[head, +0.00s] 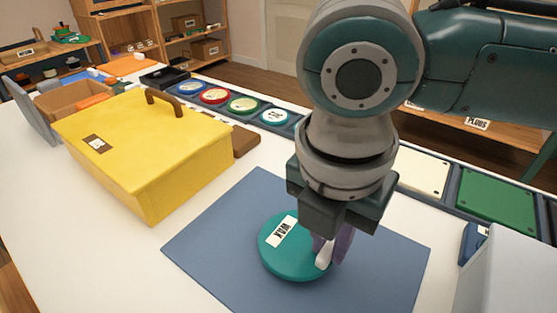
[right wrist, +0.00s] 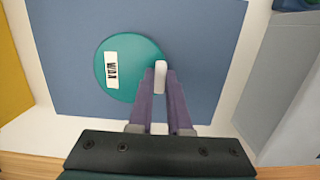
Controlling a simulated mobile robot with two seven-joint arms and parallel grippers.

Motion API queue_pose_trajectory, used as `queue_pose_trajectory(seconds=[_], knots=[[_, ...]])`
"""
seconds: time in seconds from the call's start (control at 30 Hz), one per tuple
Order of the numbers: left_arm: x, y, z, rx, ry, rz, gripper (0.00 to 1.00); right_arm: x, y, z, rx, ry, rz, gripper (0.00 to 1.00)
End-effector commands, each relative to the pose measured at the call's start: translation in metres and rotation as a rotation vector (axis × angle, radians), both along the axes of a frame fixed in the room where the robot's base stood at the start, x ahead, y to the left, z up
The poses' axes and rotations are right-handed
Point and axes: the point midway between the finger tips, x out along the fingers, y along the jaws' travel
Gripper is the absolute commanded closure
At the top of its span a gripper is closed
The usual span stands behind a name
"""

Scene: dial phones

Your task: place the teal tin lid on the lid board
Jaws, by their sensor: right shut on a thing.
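The teal tin lid (head: 290,258) is a round disc with a white label reading "WAX" and a white tab at its edge. It is over the blue mat, seemingly resting flat on it. My right gripper (head: 327,250) points down with its purple fingers shut on the white tab. In the right wrist view the fingers (right wrist: 160,82) sit on both sides of the tab, at the edge of the lid (right wrist: 125,68). I cannot tell for sure which thing is the lid board; a dark strip (head: 257,124) at the back holds several coloured, labelled discs. My left gripper is not in view.
The blue mat (head: 210,250) lies on the white table (head: 90,240). A yellow box (head: 140,145) with a brown handle stands at left. A grey box (head: 510,275) stands at right. Cream (head: 422,172) and green (head: 495,197) panels line the back edge.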

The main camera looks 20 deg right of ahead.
Motion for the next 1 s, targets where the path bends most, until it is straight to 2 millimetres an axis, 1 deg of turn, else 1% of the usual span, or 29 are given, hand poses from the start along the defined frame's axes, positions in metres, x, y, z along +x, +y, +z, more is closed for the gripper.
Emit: queue_pose_trajectory(seconds=[0.03, 0.1, 0.3, 0.43, 0.47, 0.7, 0.73, 1.0], knots=[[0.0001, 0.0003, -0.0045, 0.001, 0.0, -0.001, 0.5, -0.0008, 0.0002, -0.0106, -0.001, 0.002, 0.001, 1.0], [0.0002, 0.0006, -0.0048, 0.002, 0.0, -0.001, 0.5, -0.0002, 0.0, -0.0147, -0.001, 0.0, 0.001, 1.0], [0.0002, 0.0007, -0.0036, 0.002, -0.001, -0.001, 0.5, 0.0001, 0.0, -0.0136, 0.0, -0.001, 0.001, 1.0], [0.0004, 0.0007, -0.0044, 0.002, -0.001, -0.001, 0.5, 0.0, 0.0001, -0.0168, 0.0, 0.0, 0.001, 1.0], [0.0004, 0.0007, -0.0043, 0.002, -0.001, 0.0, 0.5, -0.0001, 0.0001, -0.0171, 0.001, -0.001, 0.001, 0.83], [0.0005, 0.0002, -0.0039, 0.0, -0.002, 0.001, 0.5, 0.0, 0.0, -0.0165, 0.0, 0.0, 0.001, 0.56], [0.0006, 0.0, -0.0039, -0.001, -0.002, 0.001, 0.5, 0.0, 0.0, -0.0165, 0.0, 0.0, 0.001, 0.54], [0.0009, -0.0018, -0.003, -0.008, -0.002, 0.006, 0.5, 0.0001, -0.0002, -0.014, 0.0, -0.001, 0.0, 0.54]])
